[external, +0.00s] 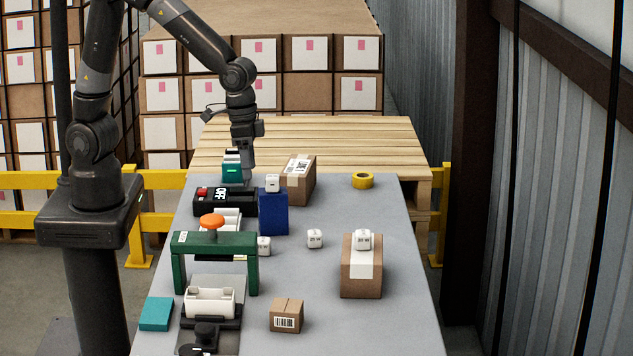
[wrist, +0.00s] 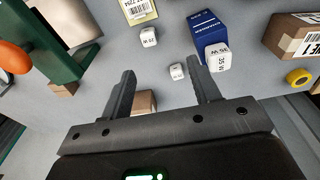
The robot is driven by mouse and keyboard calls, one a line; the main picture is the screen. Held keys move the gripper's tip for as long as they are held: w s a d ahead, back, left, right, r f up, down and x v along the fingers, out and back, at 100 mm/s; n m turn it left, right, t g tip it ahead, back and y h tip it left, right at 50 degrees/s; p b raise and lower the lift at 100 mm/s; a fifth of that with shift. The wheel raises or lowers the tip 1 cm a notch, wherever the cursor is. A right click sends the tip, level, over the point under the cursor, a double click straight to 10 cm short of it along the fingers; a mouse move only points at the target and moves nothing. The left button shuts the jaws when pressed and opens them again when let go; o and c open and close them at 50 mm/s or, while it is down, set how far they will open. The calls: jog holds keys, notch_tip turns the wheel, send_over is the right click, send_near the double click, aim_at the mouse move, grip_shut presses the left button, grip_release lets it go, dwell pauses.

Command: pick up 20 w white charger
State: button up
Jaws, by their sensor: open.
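Several small white chargers are in view. One (external: 315,239) stands on the grey table right of the blue box and shows in the wrist view (wrist: 178,71); its print is too small to read surely. Another (external: 264,246) is in front of the blue box, seen also in the wrist view (wrist: 148,37). A third (external: 272,183) sits on the blue box and seems to read 35 W in the wrist view (wrist: 218,57). One more (external: 362,240) stands on a brown carton; its print is unclear. My gripper (external: 248,178) is open and empty, above the table's far left part.
The blue box (external: 273,213), a labelled carton (external: 299,181) and yellow tape (external: 362,180) stand towards the back. A green frame with an orange knob (external: 215,252) is at left. The carton under a charger (external: 361,276) is at right. The front right table is clear.

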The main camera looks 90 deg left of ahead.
jog(key=g, duration=0.1)
send_over(263, 247)
jog(key=s+a, duration=0.1)
notch_tip(263, 247, down, 8)
notch_tip(263, 247, down, 5)
jog(key=shift+a+f, duration=0.2)
jog(key=shift+f, duration=1.15)
jog(key=shift+a+f, duration=0.2)
jog(key=shift+f, duration=1.1)
jog(key=shift+s, duration=0.1)
jog(key=shift+c, duration=0.3)
jog(key=c, duration=1)
jog(key=shift+r, duration=0.1)
